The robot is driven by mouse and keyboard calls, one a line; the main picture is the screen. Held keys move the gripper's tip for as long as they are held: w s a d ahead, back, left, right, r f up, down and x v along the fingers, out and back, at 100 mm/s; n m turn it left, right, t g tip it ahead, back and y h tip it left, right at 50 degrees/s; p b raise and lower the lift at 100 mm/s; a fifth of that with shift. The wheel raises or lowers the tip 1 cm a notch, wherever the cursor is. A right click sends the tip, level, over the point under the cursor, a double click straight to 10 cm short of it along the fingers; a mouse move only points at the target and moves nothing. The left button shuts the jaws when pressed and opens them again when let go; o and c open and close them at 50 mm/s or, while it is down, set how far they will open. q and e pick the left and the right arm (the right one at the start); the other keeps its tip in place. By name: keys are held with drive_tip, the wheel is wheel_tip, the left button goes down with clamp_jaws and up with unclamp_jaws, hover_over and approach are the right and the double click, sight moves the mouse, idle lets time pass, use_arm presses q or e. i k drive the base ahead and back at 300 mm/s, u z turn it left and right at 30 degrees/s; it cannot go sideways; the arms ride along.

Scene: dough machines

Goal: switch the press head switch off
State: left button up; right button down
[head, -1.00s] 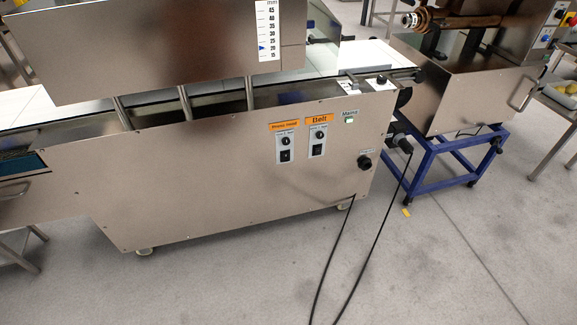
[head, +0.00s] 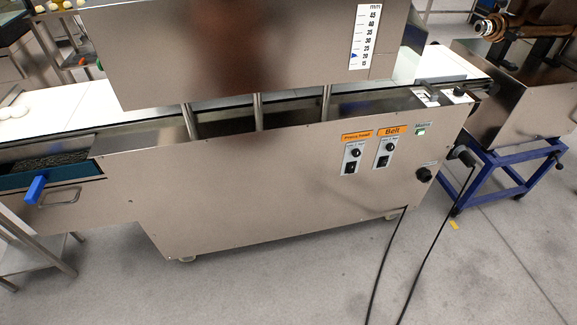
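A small round black knob (head: 355,152) sits just above the rocker. The rocker's position is too small to tell. To its right is the Belt switch (head: 383,161) under its own orange label. Neither of my grippers shows in the head view.
A green Mains button (head: 421,131) and a black round knob (head: 424,174) are further right. Black cables (head: 437,255) run down to the floor. A second machine on a blue wheeled frame (head: 500,175) stands at right.

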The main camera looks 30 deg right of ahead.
sight(351, 167)
drive_tip(key=u, duration=0.4)
drive_tip(key=i, duration=0.65)
drive_tip(key=z, duration=0.6)
drive_tip(key=i, duration=0.8)
drive_tip(key=z, duration=0.9)
